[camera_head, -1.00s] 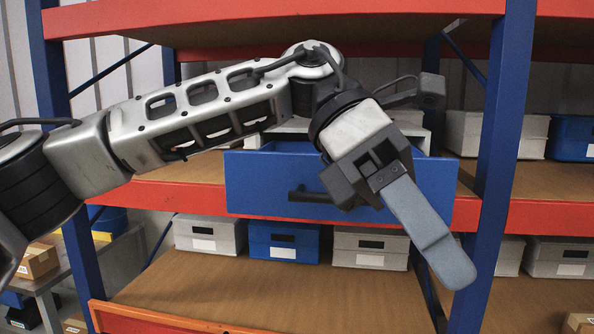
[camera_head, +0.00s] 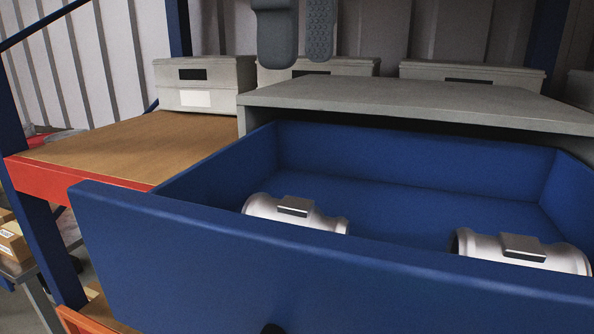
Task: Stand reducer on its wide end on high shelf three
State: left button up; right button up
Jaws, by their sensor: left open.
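A blue drawer (camera_head: 190,238) stands pulled out from under a grey top, its inside showing. Two silvery metal pipe castings lie on their sides in it: one left of centre (camera_head: 322,220) and one at the right (camera_head: 577,261). Each has a small dark-topped block on its upper side. The drawer's front wall hides their lower parts, and I cannot tell which of them is the reducer. My left gripper (camera_head: 299,55) hangs at the top edge, fingers pointing down, open and empty, above the grey top in the picture. My right gripper is not in view.
The grey top (camera_head: 420,98) covers the back of the drawer. Grey lidded boxes (camera_head: 205,82) stand in a row behind it. A blue post (camera_head: 45,230) stands at the far left.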

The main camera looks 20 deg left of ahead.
aim_at(289, 201)
pick_arm(q)
notch_tip(289, 201, down, 8)
jog(key=shift+w+f, duration=0.1)
jog(key=shift+f, duration=0.1)
jog(key=f, duration=0.2)
jog(key=a+f, duration=0.1)
jog(key=f, duration=0.1)
jog(key=shift+f, duration=0.6)
jog(key=c, duration=1.3)
